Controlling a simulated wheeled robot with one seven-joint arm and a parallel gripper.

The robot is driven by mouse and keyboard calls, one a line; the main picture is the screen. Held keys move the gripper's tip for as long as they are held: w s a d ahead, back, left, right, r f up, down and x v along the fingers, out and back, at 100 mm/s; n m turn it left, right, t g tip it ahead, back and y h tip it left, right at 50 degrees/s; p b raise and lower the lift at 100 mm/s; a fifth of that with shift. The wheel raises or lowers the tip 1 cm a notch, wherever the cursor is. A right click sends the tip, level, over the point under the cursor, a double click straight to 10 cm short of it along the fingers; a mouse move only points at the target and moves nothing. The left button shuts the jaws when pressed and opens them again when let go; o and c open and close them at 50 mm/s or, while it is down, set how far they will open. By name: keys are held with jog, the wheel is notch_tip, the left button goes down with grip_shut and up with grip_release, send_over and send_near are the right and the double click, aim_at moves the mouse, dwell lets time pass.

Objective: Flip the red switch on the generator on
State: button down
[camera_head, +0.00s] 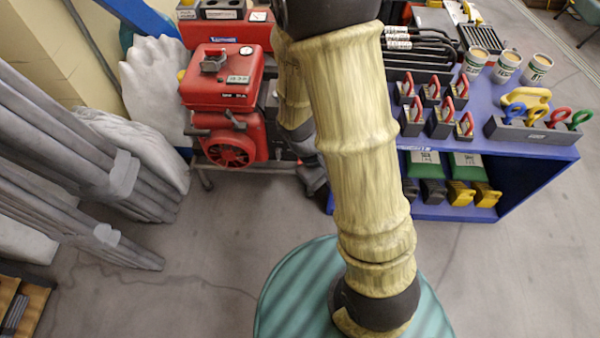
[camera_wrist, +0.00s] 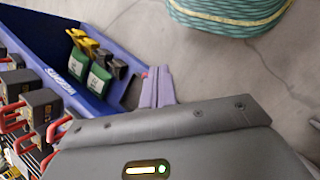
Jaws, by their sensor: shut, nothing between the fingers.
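The red generator (camera_head: 225,90) stands on a low frame at the back left in the head view. It has a round red cover low on its front. My arm covers its right side, and I cannot make out its red switch. The generator is not recognisable in the wrist view. My gripper (camera_wrist: 156,88) shows in the wrist view with its two purple fingers together and nothing between them. It points over the floor beside the blue shelf unit. In the head view the gripper is hidden behind my arm.
A blue shelf unit (camera_head: 545,165) stands at the right, with several red-handled black blocks (camera_head: 440,105), cans (camera_head: 507,66) and coloured rings on top. Grey pipes (camera_head: 70,130) and white sacks (camera_head: 152,90) stand at the left. Bare floor (camera_head: 190,295) lies in front.

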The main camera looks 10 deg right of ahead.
jog(key=w+d+f+n+t+h+b, duration=0.2)
jog(key=w+f+n+t+h+b, duration=0.1)
jog(key=w+f+n+h, duration=0.25)
jog(key=w+d+f+n+t+h+b, duration=0.25)
jog(key=f+n+h, duration=0.25)
jog(key=f+h, duration=0.25)
jog(key=w+a+f+n+t+y+b, duration=0.2)
jog(key=a+f+n+t+y, duration=0.3)
jog(key=f+n+t, duration=0.3)
jog(key=w+a+f+n+t+y+b, duration=0.3)
jog(key=w+a+f+n+t+y, duration=0.2)
jog(key=f+n+t, duration=0.3)
notch_tip(320, 180, down, 2)
jog(key=shift+f+n+t+y, duration=0.1)
jog(key=shift+n+t+y, duration=0.25)
jog(key=shift+n+y, duration=0.35)
jog(key=shift+w, duration=0.15)
jog(key=b+x, duration=0.5)
jog(key=x, duration=0.4)
jog(key=r, duration=0.2)
jog(key=s+r, duration=0.1)
jog(key=shift+a+r+p, duration=0.15)
jog(key=shift+r+p, duration=0.2)
jog(key=shift+r, duration=0.05)
